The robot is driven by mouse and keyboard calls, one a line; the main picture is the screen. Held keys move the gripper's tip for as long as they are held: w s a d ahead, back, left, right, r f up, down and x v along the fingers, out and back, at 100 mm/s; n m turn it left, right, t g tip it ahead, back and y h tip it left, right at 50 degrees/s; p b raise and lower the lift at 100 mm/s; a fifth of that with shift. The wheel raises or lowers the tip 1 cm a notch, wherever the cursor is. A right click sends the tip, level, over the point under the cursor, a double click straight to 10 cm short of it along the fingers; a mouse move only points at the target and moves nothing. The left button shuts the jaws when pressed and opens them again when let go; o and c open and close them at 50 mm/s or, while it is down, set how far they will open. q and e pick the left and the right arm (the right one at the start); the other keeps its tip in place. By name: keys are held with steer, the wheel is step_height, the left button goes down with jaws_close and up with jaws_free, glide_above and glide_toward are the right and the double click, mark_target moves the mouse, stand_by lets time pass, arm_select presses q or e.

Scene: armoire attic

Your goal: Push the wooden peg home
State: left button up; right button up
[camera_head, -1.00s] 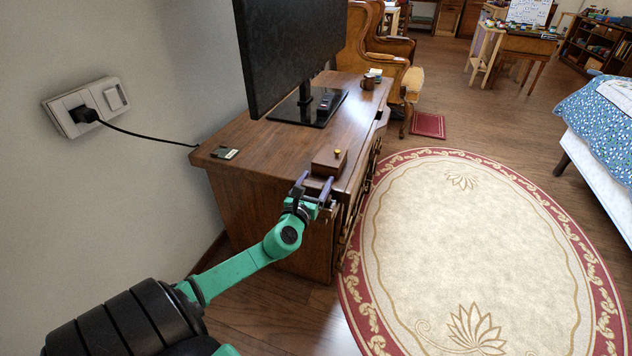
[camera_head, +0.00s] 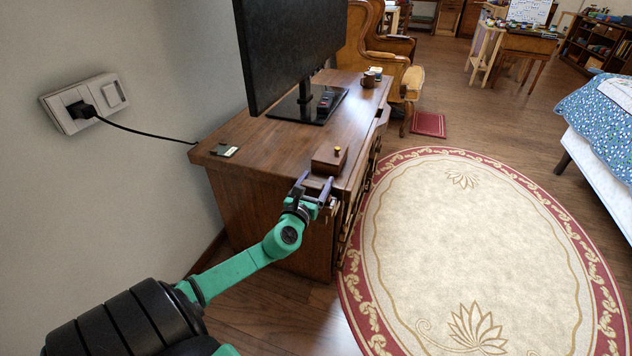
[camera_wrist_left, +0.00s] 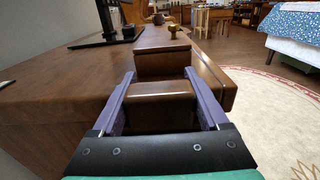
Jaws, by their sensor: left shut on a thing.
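A small dark wooden box (camera_head: 328,162) with a gold knob (camera_head: 337,150) sits on the right edge of the wooden cabinet top. My left gripper (camera_head: 315,184) is at the near side of the box. In the left wrist view its two purple fingers (camera_wrist_left: 158,86) are on either side of a brown wooden piece (camera_wrist_left: 158,91), which looks like the peg, and are shut on it. The box (camera_wrist_left: 162,64) stands straight beyond this piece, in line with it. I cannot tell whether the piece touches or enters the box. My right gripper is out of view.
The cabinet top (camera_head: 262,150) carries a black monitor (camera_head: 290,45) on its stand, a small dark item (camera_head: 225,150) and mugs (camera_head: 369,79). A cable runs from a wall socket (camera_head: 85,102). Right of the cabinet, the oval rug (camera_head: 470,240) is clear.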

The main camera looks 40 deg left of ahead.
arm_select(q)
steer(key=shift+f, duration=0.2)
steer(key=o, duration=1.4)
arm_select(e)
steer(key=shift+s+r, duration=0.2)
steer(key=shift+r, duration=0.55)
arm_select(q)
steer(key=shift+s+d, duration=0.15)
steer(key=shift+s, duration=0.3)
steer(key=p+v, duration=0.1)
steer(key=v, duration=1.2)
steer(key=shift+s+d, duration=0.15)
steer(key=shift+s, duration=0.15)
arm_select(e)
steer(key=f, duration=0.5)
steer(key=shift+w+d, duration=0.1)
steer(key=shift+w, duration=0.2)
